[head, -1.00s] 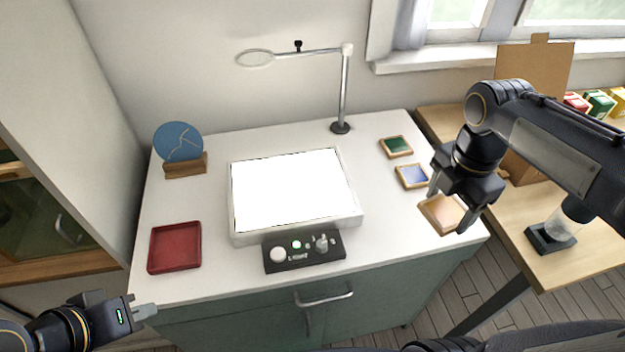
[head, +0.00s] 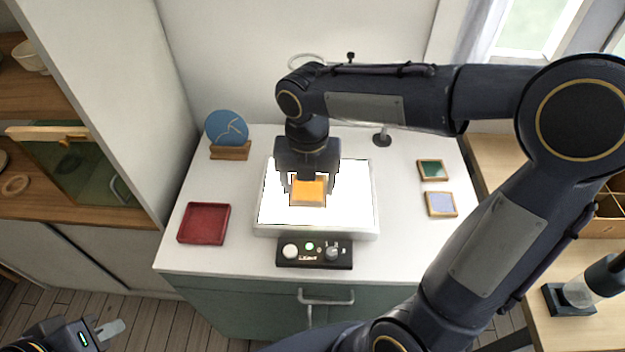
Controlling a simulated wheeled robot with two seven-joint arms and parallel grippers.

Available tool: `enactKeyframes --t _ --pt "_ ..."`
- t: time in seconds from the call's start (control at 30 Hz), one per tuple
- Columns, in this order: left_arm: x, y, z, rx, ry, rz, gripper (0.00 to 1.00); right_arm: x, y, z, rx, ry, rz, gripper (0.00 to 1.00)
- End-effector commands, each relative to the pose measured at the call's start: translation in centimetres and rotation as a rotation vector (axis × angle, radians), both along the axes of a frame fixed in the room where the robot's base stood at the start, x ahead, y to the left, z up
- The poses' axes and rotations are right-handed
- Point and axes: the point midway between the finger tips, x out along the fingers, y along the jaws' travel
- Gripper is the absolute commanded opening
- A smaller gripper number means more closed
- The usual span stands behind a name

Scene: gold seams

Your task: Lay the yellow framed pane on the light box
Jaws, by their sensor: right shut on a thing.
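The yellow framed pane (head: 309,192) glows orange over the lit white top of the light box (head: 262,231). My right gripper (head: 308,190) is shut on the pane, with a finger at each side of it. The pane is at or just above the lit surface; I cannot tell whether it touches. My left gripper (head: 108,330) is at the lower left, away from the counter; its fingers show too little to tell open from shut.
A green framed pane (head: 432,170) and a blue framed pane (head: 441,204) lie right of the light box. A red tray (head: 204,223) lies left. A control panel (head: 315,253) sits in front. A blue disc (head: 227,128) stands behind on a wooden stand.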

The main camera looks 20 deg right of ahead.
Motion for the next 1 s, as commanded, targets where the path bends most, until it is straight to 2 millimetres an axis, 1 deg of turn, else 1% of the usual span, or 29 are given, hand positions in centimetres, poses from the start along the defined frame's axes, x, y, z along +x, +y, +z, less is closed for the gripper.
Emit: enactKeyframes --t 0.03,0.17,0.2,0.3,0.4,0.63,0.7,0.83,0.9,1.0 --pt "0.0 0.0 0.3 0.000 0.000 0.000 0.00 1.1 -0.8 -0.5 -0.001 0.005 -0.006 0.42" --pt "0.0 0.0 0.7 0.000 0.000 0.000 0.00 3.8 -2.6 -2.0 -0.001 0.004 -0.005 0.42" --pt "0.0 0.0 0.8 0.000 0.000 0.000 0.00 4.4 -3.2 -2.7 -0.001 0.006 -0.006 0.42" --pt "0.0 0.0 0.8 0.000 0.000 0.000 0.00 5.7 -4.0 -4.7 -0.001 0.004 -0.004 0.42" --pt "0.0 0.0 0.8 0.000 0.000 0.000 0.00 6.6 -4.6 -6.1 -0.001 0.004 -0.003 0.42" --pt "0.0 0.0 0.9 0.000 0.000 0.000 0.00 7.7 -5.4 -7.6 0.000 0.001 -0.003 0.42" --pt "0.0 0.0 1.0 0.000 0.000 0.000 0.00 8.2 -5.7 -8.5 -0.001 0.004 -0.003 0.42" --pt "0.0 0.0 0.9 0.000 0.000 0.000 0.00 8.1 -5.6 -10.5 -0.002 0.003 -0.001 0.42" --pt "0.0 0.0 0.9 0.000 0.000 0.000 0.00 8.1 -5.6 -11.0 -0.001 0.002 -0.002 0.42" --pt "0.0 0.0 0.9 0.000 0.000 0.000 0.00 8.1 -5.6 -11.2 0.000 -0.001 -0.002 0.42"
